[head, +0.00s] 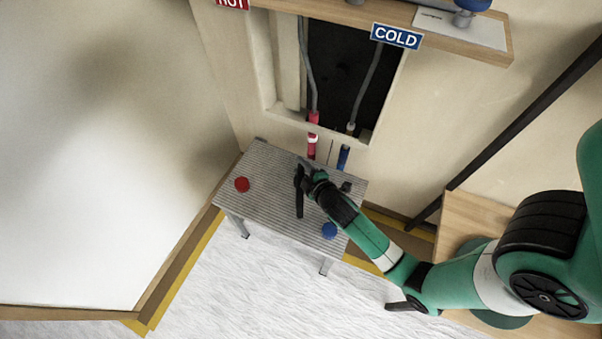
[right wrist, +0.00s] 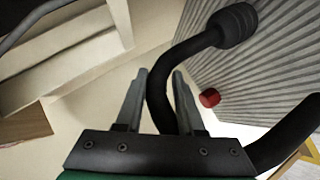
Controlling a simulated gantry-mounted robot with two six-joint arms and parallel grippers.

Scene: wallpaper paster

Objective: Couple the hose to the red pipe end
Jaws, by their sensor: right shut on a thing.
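The red pipe end (head: 312,150), with a white band, stands upright at the back edge of the ribbed table, below the wall opening. A black hose (head: 299,198) is held over the table; in the right wrist view it is a curved black tube (right wrist: 160,95) with a thick ribbed end (right wrist: 234,27). My right gripper (head: 305,172) is shut on the hose, in front of the red pipe end and apart from it. In the right wrist view the fingers (right wrist: 160,90) lie either side of the hose. My left gripper is not in view.
The blue pipe end (head: 343,157) stands right of the red one. A red disc (head: 242,184) and a blue disc (head: 330,230) lie on the ribbed table (head: 265,205). Grey lines hang in the wall opening (head: 345,70). A shelf with a COLD sign (head: 397,36) juts out above.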

